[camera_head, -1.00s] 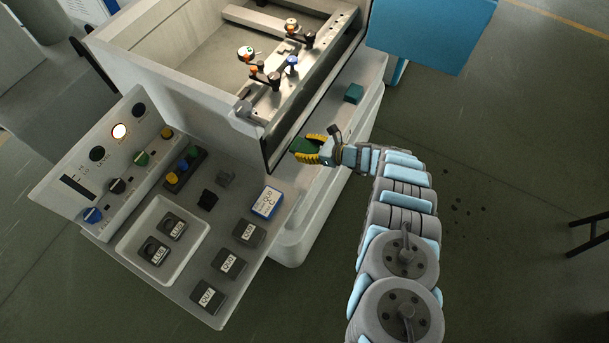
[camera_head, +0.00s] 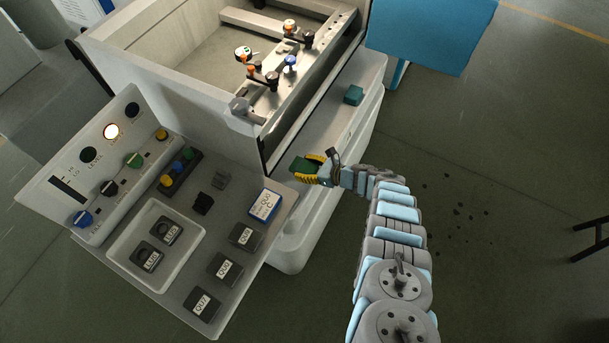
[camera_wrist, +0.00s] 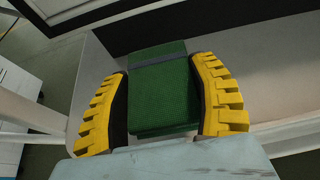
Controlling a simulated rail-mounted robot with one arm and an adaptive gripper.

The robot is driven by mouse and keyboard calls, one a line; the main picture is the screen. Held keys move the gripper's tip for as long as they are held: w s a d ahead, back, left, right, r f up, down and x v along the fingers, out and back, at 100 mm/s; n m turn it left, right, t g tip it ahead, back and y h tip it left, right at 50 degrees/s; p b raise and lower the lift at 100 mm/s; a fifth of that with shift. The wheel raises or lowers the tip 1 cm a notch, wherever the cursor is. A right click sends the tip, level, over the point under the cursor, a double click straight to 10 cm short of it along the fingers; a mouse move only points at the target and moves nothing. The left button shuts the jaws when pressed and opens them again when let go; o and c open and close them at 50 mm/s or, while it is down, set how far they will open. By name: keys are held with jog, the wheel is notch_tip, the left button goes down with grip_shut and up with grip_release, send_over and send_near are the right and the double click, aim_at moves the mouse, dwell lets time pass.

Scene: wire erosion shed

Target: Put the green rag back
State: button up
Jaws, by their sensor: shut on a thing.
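A folded green rag (camera_head: 304,166) is between the yellow fingers of my gripper (camera_head: 312,169), close to the front ledge of the machine. In the wrist view the rag (camera_wrist: 162,95) fills the gap between both ribbed yellow fingers of my gripper (camera_wrist: 168,105), and a grey band crosses its far end. My gripper is shut on it. A second, smaller dark green block (camera_head: 353,95) lies on the ledge further back. I cannot tell from these views whether the held rag touches the ledge.
The machine's ledge (camera_head: 332,120) has clear room between rag and dark green block. Left of my gripper is a control panel shelf with a white tray (camera_head: 117,246), several labelled dark blocks and a blue-edged card box (camera_head: 264,205). The machine's tank (camera_head: 190,52) rises behind.

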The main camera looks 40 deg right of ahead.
jog(key=shift+f+b, duration=1.65)
jog(key=shift+f, duration=0.3)
jog(key=shift+f, duration=0.15)
jog(key=o, duration=1.2)
jog(key=shift+c, duration=0.2)
jog(key=shift+s+r, duration=0.15)
jog(key=shift+r, duration=0.2)
jog(key=p+v, duration=0.5)
jog(key=v, duration=0.6)
jog(key=shift+s, duration=0.35)
